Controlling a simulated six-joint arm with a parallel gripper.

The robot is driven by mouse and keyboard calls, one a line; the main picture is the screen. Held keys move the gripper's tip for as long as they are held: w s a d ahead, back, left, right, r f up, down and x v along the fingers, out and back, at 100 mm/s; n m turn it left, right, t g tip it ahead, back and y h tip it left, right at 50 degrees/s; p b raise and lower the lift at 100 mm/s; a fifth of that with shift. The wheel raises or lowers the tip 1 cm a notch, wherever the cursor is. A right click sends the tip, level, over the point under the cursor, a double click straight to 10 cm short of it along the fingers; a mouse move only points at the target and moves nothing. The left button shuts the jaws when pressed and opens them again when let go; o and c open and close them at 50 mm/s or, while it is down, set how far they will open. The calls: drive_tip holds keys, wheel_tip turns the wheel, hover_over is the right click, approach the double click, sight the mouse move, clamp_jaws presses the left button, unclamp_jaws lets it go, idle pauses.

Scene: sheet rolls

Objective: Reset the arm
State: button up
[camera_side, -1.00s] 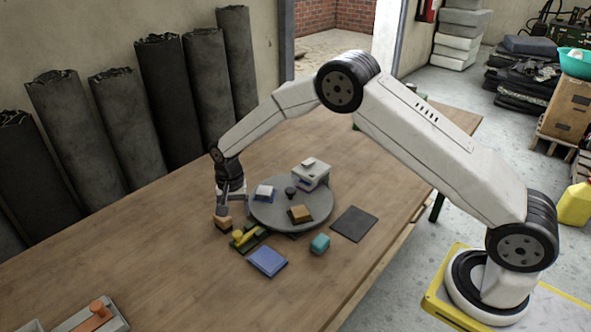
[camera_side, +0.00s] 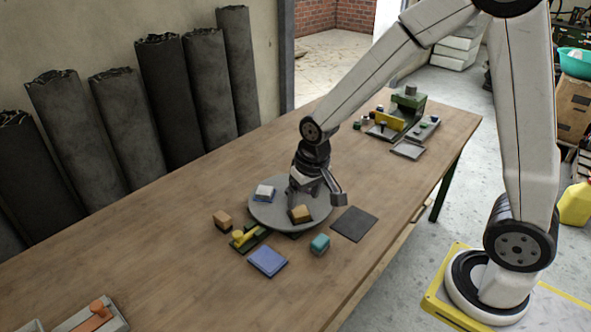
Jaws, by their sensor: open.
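My gripper (camera_side: 318,196) is open and hangs over the right part of the round grey turntable (camera_side: 272,217). It holds nothing that I can see. My gripper and wrist hide part of the turntable's back right. A white block on a blue base (camera_side: 264,192) and a tan-orange block (camera_side: 300,214) sit on the turntable. A brown block (camera_side: 222,220) stands on the table to the left of the turntable, apart from my gripper.
A green piece with a yellow handle (camera_side: 244,237), a blue pad (camera_side: 267,261), a teal block (camera_side: 320,244) and a dark square mat (camera_side: 354,223) lie around the turntable. A green device (camera_side: 407,108) stands at the back right. Dark rolls (camera_side: 170,100) lean on the wall.

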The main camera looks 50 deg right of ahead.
drive_tip(key=s+d+n, duration=0.1)
drive_tip(key=s+n, duration=0.1)
drive_tip(key=s, duration=0.7)
drive_tip(key=shift+s+d+r+t, duration=0.15)
drive_tip(key=shift+s+r+t, duration=0.05)
drive_tip(key=shift+r+t, duration=0.1)
